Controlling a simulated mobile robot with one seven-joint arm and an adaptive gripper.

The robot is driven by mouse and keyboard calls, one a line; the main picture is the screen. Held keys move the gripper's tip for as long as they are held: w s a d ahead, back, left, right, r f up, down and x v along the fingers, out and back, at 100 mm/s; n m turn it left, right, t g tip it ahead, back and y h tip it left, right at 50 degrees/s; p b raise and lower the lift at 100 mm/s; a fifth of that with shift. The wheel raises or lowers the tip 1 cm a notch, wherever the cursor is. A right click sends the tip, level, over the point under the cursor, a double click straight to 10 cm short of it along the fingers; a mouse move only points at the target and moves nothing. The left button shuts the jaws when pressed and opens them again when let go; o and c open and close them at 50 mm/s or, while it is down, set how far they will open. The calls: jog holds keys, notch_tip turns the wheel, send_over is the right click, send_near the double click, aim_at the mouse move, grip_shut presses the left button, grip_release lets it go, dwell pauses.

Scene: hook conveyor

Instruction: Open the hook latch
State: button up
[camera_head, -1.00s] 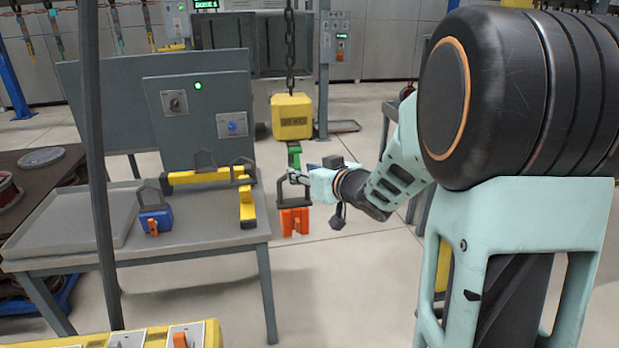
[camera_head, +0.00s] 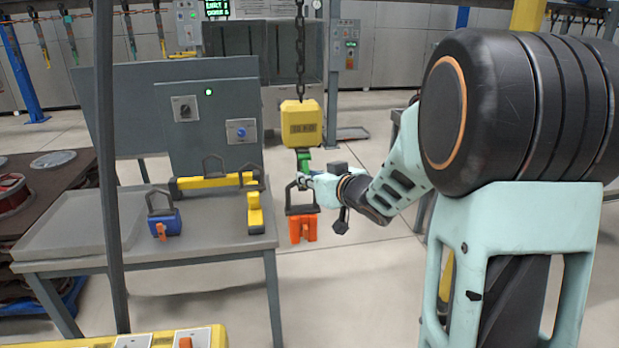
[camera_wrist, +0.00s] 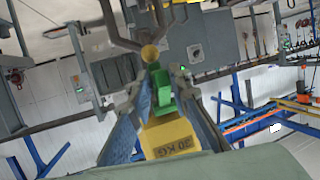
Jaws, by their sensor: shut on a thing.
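A yellow block (camera_head: 301,123) hangs from a dark chain (camera_head: 299,40). A green hook latch (camera_head: 304,160) sits under it. A dark handle frame (camera_head: 301,210) with an orange piece (camera_head: 303,229) hangs below the latch, above the floor. In the wrist view the yellow block (camera_wrist: 170,140) is marked "20 KG" and the green latch (camera_wrist: 158,90) lies between my blue-padded fingers. My gripper (camera_wrist: 157,82) is shut on the green latch. In the head view my gripper (camera_head: 304,181) reaches in from the right, and its fingers partly cover the meeting of latch and handle.
A grey table (camera_head: 220,240) stands to the left, with a blue padlock-like block (camera_head: 163,223) and a yellow angled bar (camera_head: 215,182). A control panel (camera_head: 210,125) with a lit green lamp stands behind it. A dark post (camera_head: 106,170) crosses the left side. Floor below is clear.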

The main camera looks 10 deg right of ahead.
jog(key=shift+s+a+r+g+p, duration=0.2)
jog(key=shift+r+g+p, duration=0.3)
jog(key=shift+p, duration=1.9)
jog(key=shift+s+a+r+g+p, duration=0.15)
jog(key=shift+r+g+p, duration=0.3)
jog(key=shift+p, duration=1.95)
jog(key=shift+s+d+g+p, duration=0.15)
jog(key=shift+g+p, duration=0.2)
jog(key=shift+p, duration=0.3)
jog(key=shift+r, duration=0.1)
jog(key=shift+s+r, duration=0.55)
jog(key=shift+r, duration=0.35)
jog(key=shift+c, duration=0.2)
jog(key=shift+r, duration=0.1)
jog(key=shift+s+r, duration=0.15)
jog(key=shift+r, duration=1.05)
grip_shut()
